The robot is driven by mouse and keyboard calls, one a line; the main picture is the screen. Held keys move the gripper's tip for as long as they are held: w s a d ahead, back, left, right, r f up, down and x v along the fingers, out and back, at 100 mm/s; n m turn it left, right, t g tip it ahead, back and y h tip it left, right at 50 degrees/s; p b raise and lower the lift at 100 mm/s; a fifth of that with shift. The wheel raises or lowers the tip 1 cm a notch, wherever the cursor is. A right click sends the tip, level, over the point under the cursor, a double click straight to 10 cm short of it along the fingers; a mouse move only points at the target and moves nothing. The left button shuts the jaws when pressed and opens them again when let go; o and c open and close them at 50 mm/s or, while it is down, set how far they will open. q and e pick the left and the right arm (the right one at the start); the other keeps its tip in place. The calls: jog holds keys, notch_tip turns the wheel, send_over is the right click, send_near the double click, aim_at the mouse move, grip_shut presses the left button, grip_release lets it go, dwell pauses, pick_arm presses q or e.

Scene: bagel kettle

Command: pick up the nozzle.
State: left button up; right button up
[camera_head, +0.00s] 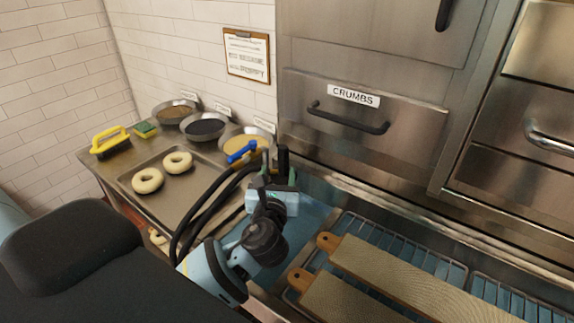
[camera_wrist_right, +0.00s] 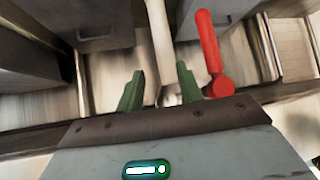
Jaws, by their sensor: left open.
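My left gripper (camera_head: 275,167) is in the middle of the head view, with its dark green fingers apart and open. A blue-handled piece (camera_head: 241,151), perhaps the nozzle, shows just left of the fingers, in front of the right-hand bowl in the picture. I cannot tell whether it touches the gripper. My right gripper (camera_wrist_right: 160,88) shows only in the right wrist view; its two green fingers are apart, with nothing seen gripped. A red handle (camera_wrist_right: 209,45) is just beyond and right of its fingers. A pale post (camera_wrist_right: 162,38) shows beyond the gap.
A tray (camera_head: 190,205) holds two bagels (camera_head: 163,171). Several bowls (camera_head: 205,126) stand behind it, with a yellow-handled brush (camera_head: 110,143) and a sponge (camera_head: 145,129) at left. Wooden boards (camera_head: 400,275) lie on a rack at right. A steel CRUMBS drawer (camera_head: 365,112) is behind.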

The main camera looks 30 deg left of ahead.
aim_at(283, 159)
pick_arm(q)
jog(key=shift+x, duration=1.25)
jog(key=x, duration=0.4)
jog(key=shift+w+d+r, duration=0.15)
jog(key=shift+d+r, duration=0.05)
jog(key=shift+d, duration=0.05)
jog(key=shift+w+a+f, duration=0.1)
jog(key=shift+w+a, duration=0.15)
jog(key=shift+w, duration=0.25)
grip_shut()
